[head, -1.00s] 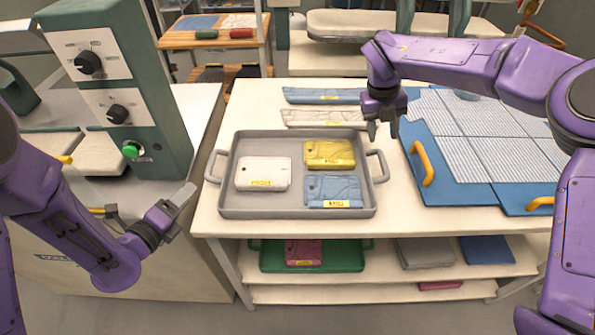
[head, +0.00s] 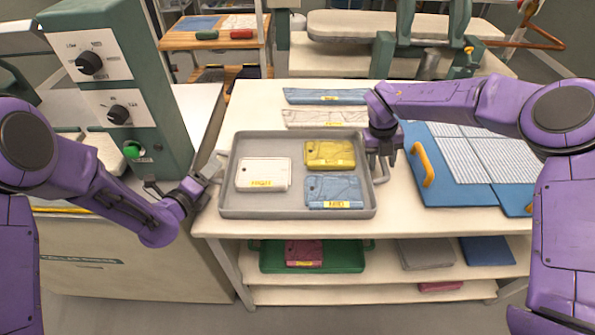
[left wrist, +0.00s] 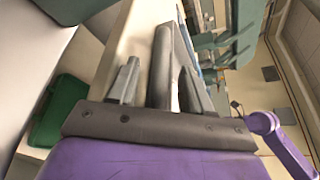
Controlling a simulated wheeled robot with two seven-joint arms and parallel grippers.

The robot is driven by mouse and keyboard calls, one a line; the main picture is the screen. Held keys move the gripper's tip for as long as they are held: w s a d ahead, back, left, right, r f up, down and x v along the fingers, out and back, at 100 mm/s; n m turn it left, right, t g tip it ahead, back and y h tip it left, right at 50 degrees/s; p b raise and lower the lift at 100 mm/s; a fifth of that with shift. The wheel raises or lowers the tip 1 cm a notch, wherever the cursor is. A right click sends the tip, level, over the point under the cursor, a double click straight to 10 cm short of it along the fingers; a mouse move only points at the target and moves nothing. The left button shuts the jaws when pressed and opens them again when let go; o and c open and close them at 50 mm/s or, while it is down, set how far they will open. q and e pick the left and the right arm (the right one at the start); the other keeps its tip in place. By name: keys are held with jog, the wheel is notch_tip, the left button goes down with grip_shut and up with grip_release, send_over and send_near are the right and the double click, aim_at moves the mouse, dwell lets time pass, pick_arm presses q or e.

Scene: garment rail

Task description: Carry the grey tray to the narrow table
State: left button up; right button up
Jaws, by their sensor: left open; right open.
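The grey tray (head: 297,212) lies flat on the white table (head: 460,218) in the head view, with a white, a yellow and a blue folded garment package in it. My left gripper (head: 215,166) is open at the tray's left handle; in the left wrist view the grey handle (left wrist: 163,65) lies between its fingers (left wrist: 160,88). My right gripper (head: 381,165) is open at the tray's right handle, partly covering it. I cannot tell whether the fingers touch the handles. Which surface is the narrow table is not clear; a small wooden-topped table (head: 215,40) stands at the back.
A blue board (head: 440,186) with orange handles lies close to the right of the tray. Folded pieces (head: 325,96) lie behind it. A green machine (head: 150,90) with knobs stands at the left. A green tray (head: 350,262) sits on the shelf below.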

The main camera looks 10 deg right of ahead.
pick_arm(q)
grip_shut()
pick_arm(e)
grip_shut()
jog(key=shift+r, duration=0.15)
